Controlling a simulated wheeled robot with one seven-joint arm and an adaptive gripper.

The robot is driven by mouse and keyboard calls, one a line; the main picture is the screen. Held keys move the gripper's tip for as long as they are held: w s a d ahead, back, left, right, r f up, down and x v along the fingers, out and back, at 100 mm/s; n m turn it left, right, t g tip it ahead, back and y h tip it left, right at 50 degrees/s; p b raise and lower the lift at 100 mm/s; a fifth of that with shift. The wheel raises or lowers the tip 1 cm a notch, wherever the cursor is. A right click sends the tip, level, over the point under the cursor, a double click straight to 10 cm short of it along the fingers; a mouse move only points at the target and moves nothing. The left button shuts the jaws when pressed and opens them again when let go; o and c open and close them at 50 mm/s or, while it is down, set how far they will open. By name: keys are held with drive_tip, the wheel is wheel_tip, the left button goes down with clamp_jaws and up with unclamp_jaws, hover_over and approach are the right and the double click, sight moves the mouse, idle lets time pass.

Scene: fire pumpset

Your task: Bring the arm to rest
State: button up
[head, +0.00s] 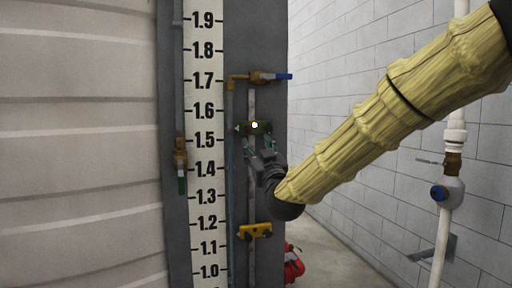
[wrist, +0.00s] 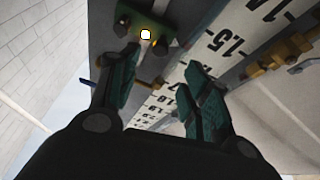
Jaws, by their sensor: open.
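My arm, in a yellow sleeve, reaches in from the right in the head view and ends in my gripper (head: 259,152) in front of the dark grey panel. My gripper (wrist: 162,98) is open, with a clear gap between its teal-padded fingers and nothing held. A small green box with a lit lamp (head: 255,127) is on the panel just above the fingertips. The same green box (wrist: 148,28) shows beyond the fingers in the wrist view. I cannot tell whether a fingertip touches it.
A white level scale (head: 205,130) runs up the panel. A brass valve with a blue handle (head: 262,77) is above and a yellow box (head: 255,231) below. A white pipe with a blue-knobbed valve (head: 447,192) stands at the right. Something red (head: 292,265) is low behind.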

wheel_tip(320, 180, down, 16)
drive_tip(key=w+d+g, duration=0.1)
drive_tip(key=g, duration=0.2)
drive_tip(key=s+d+f+m+g+h, duration=0.15)
drive_tip(key=s+f, duration=0.25)
drive_tip(key=f, duration=0.8)
drive_tip(key=s+d+f+g, duration=0.2)
drive_tip(key=s+f+g, duration=0.1)
drive_tip(key=f, duration=0.9)
drive_tip(key=s+d+f+m+g+h, duration=0.1)
drive_tip(key=s+d+f+g, duration=0.2)
drive_tip(key=f, duration=0.9)
drive_tip(key=s+d+f+m+g, duration=0.1)
drive_tip(key=s+d+f+g, duration=0.15)
drive_tip(key=s+f, duration=0.75)
drive_tip(key=s+d+f+g, duration=0.1)
drive_tip(key=s+f+g, duration=0.2)
drive_tip(key=s+f, duration=0.8)
drive_tip(key=s+d+f+g, duration=0.1)
drive_tip(key=s+f+g, duration=0.1)
drive_tip(key=s, duration=0.6)
drive_tip(key=s+d+f+m+g+h, duration=0.1)
drive_tip(key=s+d+f+g, duration=0.1)
drive_tip(key=s, duration=0.6)
drive_tip(key=s+d+f+g+h, duration=0.1)
drive_tip(key=s+f, duration=0.3)
drive_tip(key=s, duration=0.4)
drive_tip(key=shift+s+d+g, duration=0.2)
drive_tip(key=shift+d+g, duration=0.25)
drive_tip(key=shift+g, duration=0.05)
